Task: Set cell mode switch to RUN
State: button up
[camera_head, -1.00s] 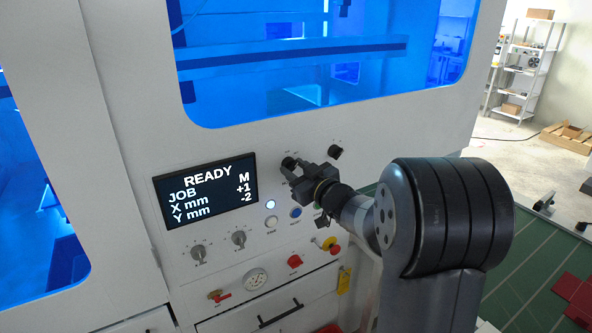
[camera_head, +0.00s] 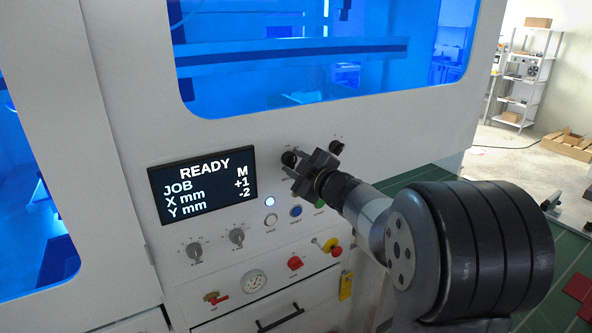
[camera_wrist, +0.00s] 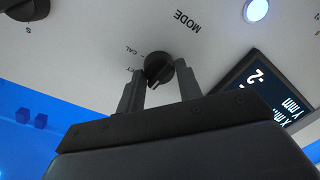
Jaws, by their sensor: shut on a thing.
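In the head view my gripper (camera_head: 293,166) reaches the panel from the right. I cannot read a RUN label or tell the knob's exact setting.
A lit button (camera_head: 269,202), a blue button (camera_head: 296,211), a partly hidden green button and another black knob (camera_head: 336,147) are close to my gripper. Two dials (camera_head: 195,251) and red controls (camera_head: 295,263) sit lower.

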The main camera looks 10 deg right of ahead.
jog(key=shift+n+b, duration=0.3)
jog(key=shift+n, duration=0.3)
jog(key=shift+r, duration=0.1)
jog(key=o, duration=0.9)
jog(key=shift+o, duration=0.2)
jog(key=b+v, duration=0.1)
jog(key=v, duration=0.9)
jog(key=shift+s+d, duration=0.15)
jog(key=shift+s, duration=0.25)
jog(key=shift+w, duration=0.15)
